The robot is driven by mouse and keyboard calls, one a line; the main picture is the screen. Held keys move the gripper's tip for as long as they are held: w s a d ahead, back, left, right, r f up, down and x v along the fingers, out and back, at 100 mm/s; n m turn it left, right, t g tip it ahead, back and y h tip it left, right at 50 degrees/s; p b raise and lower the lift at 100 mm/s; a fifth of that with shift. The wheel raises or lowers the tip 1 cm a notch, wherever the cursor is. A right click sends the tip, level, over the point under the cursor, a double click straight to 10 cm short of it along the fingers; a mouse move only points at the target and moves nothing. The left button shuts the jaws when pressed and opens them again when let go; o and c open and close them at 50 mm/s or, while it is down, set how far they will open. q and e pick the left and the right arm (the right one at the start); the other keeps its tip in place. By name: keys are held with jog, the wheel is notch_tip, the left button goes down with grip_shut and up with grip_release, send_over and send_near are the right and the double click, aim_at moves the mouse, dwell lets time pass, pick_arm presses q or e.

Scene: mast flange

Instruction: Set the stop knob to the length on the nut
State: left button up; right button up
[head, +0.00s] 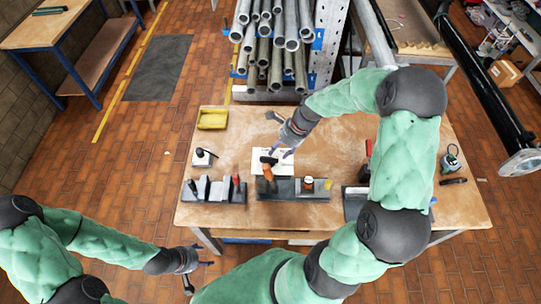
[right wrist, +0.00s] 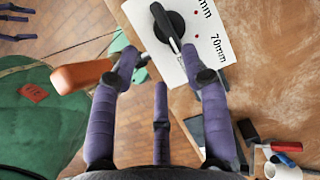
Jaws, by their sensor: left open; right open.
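The stop knob (right wrist: 170,25) is black and round with a dark grey bar across it. It sits on a white plate (right wrist: 218,52) with red dots and printed lengths. One reads "70mm"; another is cut off at "mm". In the head view the plate (head: 258,155) lies mid-table, with the dark knob (head: 268,160) on it. My right gripper (head: 281,150) is open above the plate; in its wrist view its fingers (right wrist: 168,68) are spread below the knob, apparently not gripping it. My left gripper (head: 192,262) is open in front of the table. I cannot make out a nut or its marking.
Grey tool holders (head: 215,190) line the table's front edge. A yellow tray (head: 212,119) stands at the back left, a small black-handled device (head: 203,156) before it. Bare tabletop (head: 345,140) lies right of the plate.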

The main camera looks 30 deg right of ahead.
aim_at(270, 159)
jog(key=x, duration=0.6)
jog(key=shift+w, duration=0.45)
jog(key=shift+a+f, duration=0.15)
jog(key=shift+f, duration=0.4)
jog(key=shift+w+f, duration=0.15)
jog(key=shift+f, duration=0.1)
grip_shut()
